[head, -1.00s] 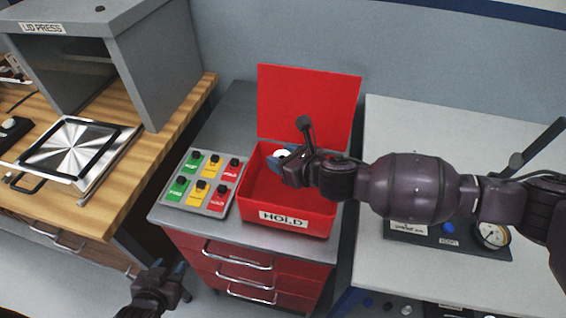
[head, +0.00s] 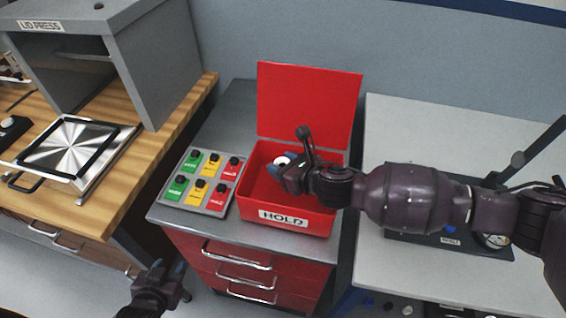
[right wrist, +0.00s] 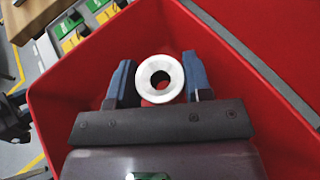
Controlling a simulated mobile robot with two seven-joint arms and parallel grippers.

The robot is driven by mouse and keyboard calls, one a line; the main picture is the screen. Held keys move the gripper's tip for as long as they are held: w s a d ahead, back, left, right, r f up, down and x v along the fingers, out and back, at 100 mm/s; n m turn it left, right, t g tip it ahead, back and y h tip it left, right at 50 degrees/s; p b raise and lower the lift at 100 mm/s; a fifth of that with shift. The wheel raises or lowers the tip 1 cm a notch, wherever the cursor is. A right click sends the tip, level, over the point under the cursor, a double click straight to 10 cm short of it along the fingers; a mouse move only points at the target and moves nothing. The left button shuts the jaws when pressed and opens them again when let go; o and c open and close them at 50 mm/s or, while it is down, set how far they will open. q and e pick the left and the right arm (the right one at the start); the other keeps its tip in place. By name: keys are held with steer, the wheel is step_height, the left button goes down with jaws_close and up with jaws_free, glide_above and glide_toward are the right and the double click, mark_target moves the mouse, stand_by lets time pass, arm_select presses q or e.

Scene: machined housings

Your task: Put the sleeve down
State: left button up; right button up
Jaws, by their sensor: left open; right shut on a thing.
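The sleeve (right wrist: 143,88) is a white ring with a dark bore. In the right wrist view my right gripper (right wrist: 160,82) is shut on it, a blue finger at each side. In the head view the sleeve (head: 282,161) shows as a small white ring at the tip of my right gripper (head: 275,167). Gripper and sleeve are over or inside the open red HOLD box (head: 285,220); I cannot tell whether the sleeve touches the floor of the box. My left gripper (head: 168,275) is open and empty, low in front of the cabinet.
A grey panel of green, yellow and red tags (head: 178,207) lies left of the box. The red lid (head: 308,100) stands open behind it. A white table (head: 420,140) with a gauge unit is right. The lid press (head: 150,60) is left.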

steer(key=o, duration=1.1)
steer(key=shift+r, duration=0.5)
steer(key=shift+s+d+r, duration=0.2)
steer(key=shift+d+r, duration=0.05)
steer(key=p+v, duration=0.1)
steer(key=v, duration=1)
steer(key=shift+s+d, duration=0.1)
steer(key=shift+d, duration=0.05)
